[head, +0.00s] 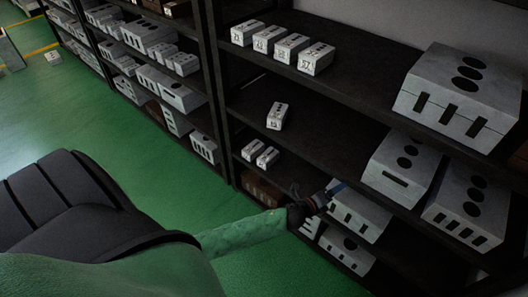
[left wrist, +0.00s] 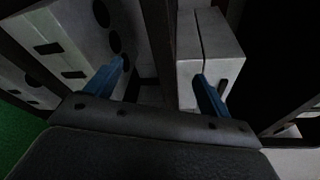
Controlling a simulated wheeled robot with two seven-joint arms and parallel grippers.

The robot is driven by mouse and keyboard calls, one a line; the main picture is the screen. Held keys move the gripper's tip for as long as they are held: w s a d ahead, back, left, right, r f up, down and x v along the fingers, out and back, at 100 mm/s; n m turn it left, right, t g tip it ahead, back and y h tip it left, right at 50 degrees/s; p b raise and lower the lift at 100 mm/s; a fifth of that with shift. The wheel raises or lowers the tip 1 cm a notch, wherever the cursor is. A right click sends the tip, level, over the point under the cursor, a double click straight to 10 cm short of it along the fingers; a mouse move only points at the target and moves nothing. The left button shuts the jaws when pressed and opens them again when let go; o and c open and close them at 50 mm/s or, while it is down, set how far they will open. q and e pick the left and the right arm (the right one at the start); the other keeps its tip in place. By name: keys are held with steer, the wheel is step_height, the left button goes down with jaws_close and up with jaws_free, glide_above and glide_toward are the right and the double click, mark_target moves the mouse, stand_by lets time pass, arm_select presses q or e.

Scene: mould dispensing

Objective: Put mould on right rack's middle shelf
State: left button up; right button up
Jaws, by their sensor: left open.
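The right rack (head: 340,80) fills the right of the head view. Its middle shelf (head: 325,130) carries a small white mould (head: 277,116) at the left and large moulds (head: 402,168) at the right. My left gripper (head: 331,194) is at the front of this rack, by its lower moulds (head: 360,213). In the left wrist view its blue fingers (left wrist: 158,88) are apart, with no mould clearly held between them. A pale mould (left wrist: 210,45) lies beyond the right finger and a large one (left wrist: 60,45) lies beyond the left. My right gripper is out of view.
The upper shelf holds several small moulds (head: 291,48) and a large one (head: 458,95). Two small moulds (head: 267,157) lie below the middle shelf. Another loaded rack (head: 205,45) stands left. Green floor (head: 130,120) is open in front. The middle shelf has bare room beside the small mould.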

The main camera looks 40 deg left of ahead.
arm_select(q)
steer(key=s+a+f+n+g+y, duration=0.35)
steer(key=s+f+n, duration=0.45)
steer(key=f, duration=0.3)
steer(key=s+a+f+n+g+y, duration=0.2)
steer(key=s+f+n+g, duration=0.2)
steer(key=s+f+n, duration=0.6)
steer(key=s+d+f+n+g, duration=0.1)
steer(key=s+f+n+g, duration=0.2)
steer(key=s+f, duration=0.4)
steer(key=s+d+f+n+g+h, duration=0.1)
steer(key=s+f, duration=0.5)
steer(key=s, duration=0.6)
steer(key=d+n+g, duration=0.1)
steer(key=g, duration=0.1)
steer(key=shift+s+f+n+g, duration=0.35)
steer(key=shift+s+f+n, duration=0.05)
steer(key=shift+c, duration=0.4)
